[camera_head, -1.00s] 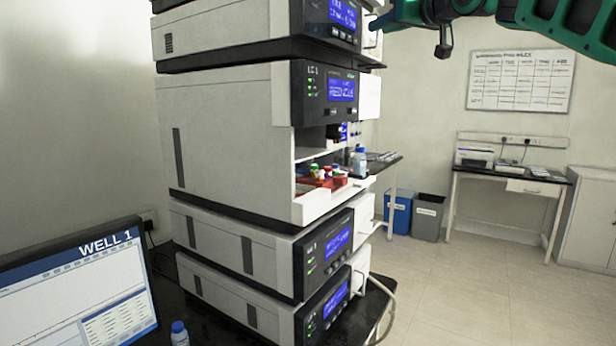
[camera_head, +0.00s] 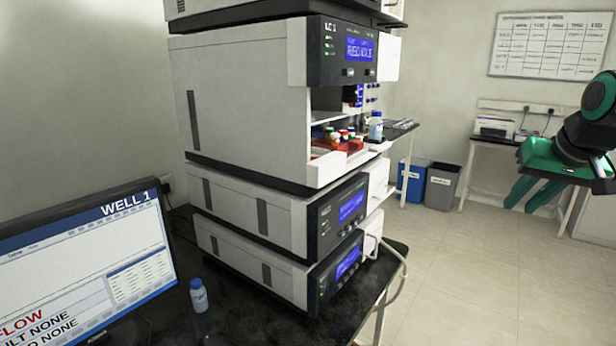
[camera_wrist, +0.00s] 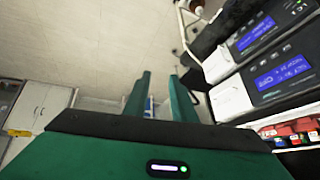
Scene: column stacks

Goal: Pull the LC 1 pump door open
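The instrument stack labelled LC 1 (camera_head: 250,105) stands on a black bench in the head view. Below its open sample bay are two slimmer modules, an upper one (camera_head: 250,205) and a lower one (camera_head: 255,258), each with a blue display. Each has a white door-like front piece at its right: the upper (camera_head: 379,180) and the lower (camera_head: 371,240). Both look shut; no pump label is readable. My green gripper (camera_head: 524,205) hangs right of the stack, apart from it. In the wrist view my gripper (camera_wrist: 160,78) is open and empty, with the modules to its right.
A monitor (camera_head: 90,260) and a small blue-capped bottle (camera_head: 199,295) stand left and in front of the stack. A pale hose (camera_head: 401,275) loops out beside the lower module. Colourful vials (camera_head: 345,137) sit in the open bay. Bins (camera_head: 440,185) stand behind; the floor at right is clear.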

